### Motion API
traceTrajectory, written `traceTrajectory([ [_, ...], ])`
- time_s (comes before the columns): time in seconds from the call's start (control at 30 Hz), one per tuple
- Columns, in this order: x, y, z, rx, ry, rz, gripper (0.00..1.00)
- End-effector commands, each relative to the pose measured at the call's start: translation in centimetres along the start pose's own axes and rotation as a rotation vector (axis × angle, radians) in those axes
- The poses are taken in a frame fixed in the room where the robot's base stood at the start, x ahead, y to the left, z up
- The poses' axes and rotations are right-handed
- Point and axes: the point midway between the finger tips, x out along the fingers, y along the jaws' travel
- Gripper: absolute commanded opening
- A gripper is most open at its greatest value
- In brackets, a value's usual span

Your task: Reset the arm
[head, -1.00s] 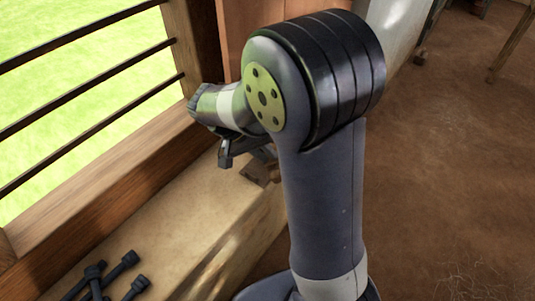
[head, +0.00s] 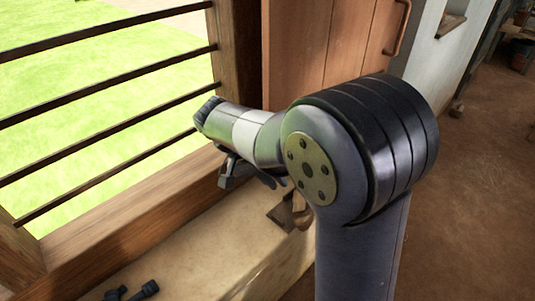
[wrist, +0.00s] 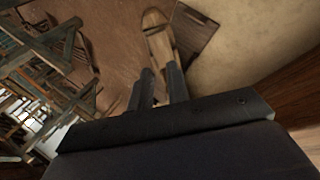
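My arm rises at the centre of the head view and bends left towards the window. My gripper (wrist: 160,70) shows in the wrist view as two dark fingers with a narrow gap between them. In the head view the gripper is seen side-on over the ledge, partly hidden by my own wrist.
A barred window (head: 110,110) is at left above a pale ledge (head: 200,265). Dark pegs (head: 145,290) lie on it. A wooden shuttle-like piece (wrist: 157,35) and a dark brown flat piece (wrist: 195,35) lie below my gripper. Wooden frames (wrist: 45,50) stand at left.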

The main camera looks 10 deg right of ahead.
Motion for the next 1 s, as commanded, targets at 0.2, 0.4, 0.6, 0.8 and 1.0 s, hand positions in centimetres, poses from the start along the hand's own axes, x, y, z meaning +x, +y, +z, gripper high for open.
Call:
traceTrajectory([
  [0.2,2.6,0.0,0.0,0.001,-0.003,0.003,0.17],
  [0.4,6.5,0.0,0.1,0.0,-0.004,0.002,0.17],
  [0.6,9.7,0.0,0.0,0.0,-0.003,0.002,0.17],
  [0.8,10.6,0.1,0.0,-0.018,-0.001,-0.003,0.17],
  [1.0,10.7,0.0,0.0,-0.035,0.0,-0.006,0.17],
])
